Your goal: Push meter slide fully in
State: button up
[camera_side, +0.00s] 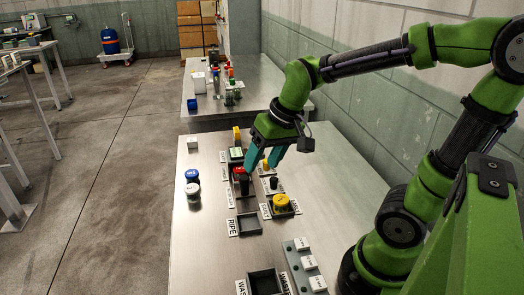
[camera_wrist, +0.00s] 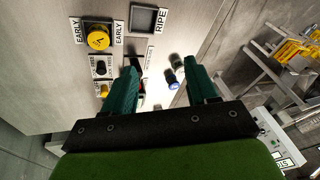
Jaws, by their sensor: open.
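My gripper (camera_side: 260,167) is open, its two teal fingers pointing down above the labelled fixtures on the near metal table. In the wrist view my gripper (camera_wrist: 162,68) shows nothing held between the fingertips. A small dark knob (camera_wrist: 100,68) on a labelled plate lies left of the fingers there; it also shows just right of the fingers in the side view (camera_side: 273,183). A yellow piece (camera_wrist: 104,89) sits beside it.
A yellow-capped jar (camera_side: 281,202) stands in an EARLY tray. A red-capped jar (camera_side: 239,172) stands by the left finger. The RIPE tray (camera_side: 249,224) is empty. Blue (camera_side: 192,176) and white-topped (camera_side: 193,190) jars stand at the left. Bare table lies at front left.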

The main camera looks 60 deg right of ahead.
jog(key=s, duration=0.1)
jog(key=n+g+h, duration=0.1)
jog(key=n+g, duration=0.3)
send_near(245, 180)
notch_tip(245, 180, down, 12)
jog(key=shift+a+f, duration=0.15)
jog(key=shift+f, duration=0.05)
jog(key=w+d, duration=0.4)
jog(key=shift+w+d+f, duration=0.15)
jog(key=shift+w+d, duration=0.1)
jog(key=s+a, duration=0.2)
jog(key=s+a+r, duration=0.1)
jog(key=s+a, duration=0.1)
jog(key=shift+s+a, duration=0.35)
jog(key=shift+a, duration=0.05)
notch_tip(245, 180, up, 16)
jog(key=s+a+r+m+t, duration=0.2)
jog(key=s+a, duration=0.2)
jog(key=s, duration=0.2)
jog(key=s+a+r+m+t+y, duration=0.1)
jog(key=s+a+t, duration=0.1)
jog(key=s+a, duration=0.3)
jog(key=shift+s+r+m+t, duration=0.4)
jog(key=shift+s, duration=0.6)
